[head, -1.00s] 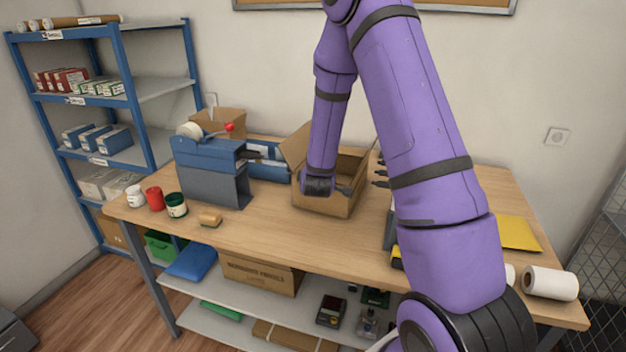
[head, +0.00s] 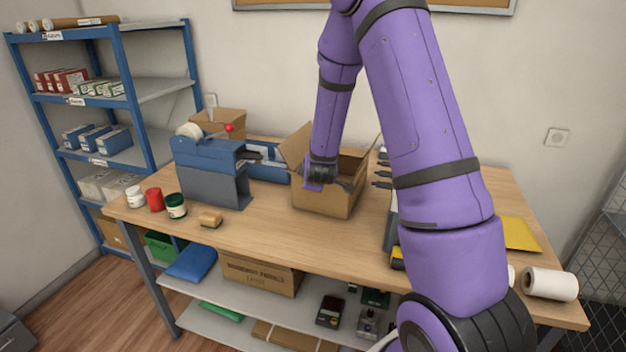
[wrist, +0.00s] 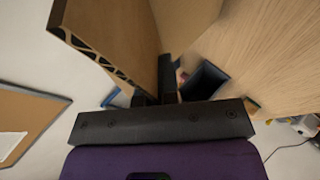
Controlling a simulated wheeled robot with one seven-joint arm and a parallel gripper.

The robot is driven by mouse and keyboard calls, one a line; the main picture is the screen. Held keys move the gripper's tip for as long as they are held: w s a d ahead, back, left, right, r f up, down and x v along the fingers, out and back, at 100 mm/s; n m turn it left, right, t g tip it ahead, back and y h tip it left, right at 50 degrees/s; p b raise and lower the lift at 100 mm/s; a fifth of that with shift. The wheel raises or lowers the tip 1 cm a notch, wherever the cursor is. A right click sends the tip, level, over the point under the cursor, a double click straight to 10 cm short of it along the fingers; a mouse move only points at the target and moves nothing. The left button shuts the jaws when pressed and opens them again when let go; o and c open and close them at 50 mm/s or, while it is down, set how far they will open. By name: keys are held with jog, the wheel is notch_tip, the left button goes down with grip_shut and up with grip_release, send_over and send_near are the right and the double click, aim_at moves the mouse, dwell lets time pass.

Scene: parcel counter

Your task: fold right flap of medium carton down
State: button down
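The medium carton (head: 322,201) stands on the table, its top at least partly open. One flap (head: 296,146) stands up at its left. In the wrist view a cardboard panel (wrist: 115,35) with a corrugated edge stands close beside the fingers (wrist: 158,90).
A blue-grey tape machine (head: 212,175) stands left of the carton, with small jars (head: 176,206) and a tan block (head: 210,220) nearby. Dark tools (head: 382,180) are close on the right. The table front (head: 285,235) is clear.

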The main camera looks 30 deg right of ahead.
jog(key=shift+w+d+r+m+g+y, duration=0.15)
jog(key=shift+d+r+g+y, duration=0.1)
jog(key=shift+g+y, duration=0.25)
jog(key=shift+w+d+r+m+g+y, duration=0.15)
jog(key=shift+d+r+g+y, duration=0.1)
jog(key=shift+g+y, duration=0.2)
jog(key=shift+w+d+r+m+g+y, duration=0.15)
jog(key=shift+d+g+y, duration=0.15)
jog(key=shift+y, duration=0.25)
jog(key=shift+w+d+r+m+g+y, duration=0.1)
jog(key=shift+d+r+m+g+y, duration=0.1)
jog(key=shift+g+y, duration=0.25)
jog(key=shift+w+d+r+m+g+y, duration=0.15)
jog(key=shift+w+d+g+y, duration=0.2)
jog(key=shift+y, duration=0.3)
jog(key=shift+w+d+f+m+g+y, duration=0.1)
jog(key=shift+d+m+g+y, duration=0.1)
jog(key=shift+g+y, duration=0.35)
jog(key=shift+w+d+r+m+g+y, duration=0.1)
jog(key=shift+w+d+g+y, duration=0.15)
jog(key=shift+y, duration=0.5)
jog(key=shift+d, duration=0.1)
jog(key=c, duration=1.3)
grip_release()
jog(key=shift+c, duration=0.2)
jog(key=v, duration=1)
jog(key=shift+d+r, duration=0.25)
jog(key=shift+r, duration=0.05)
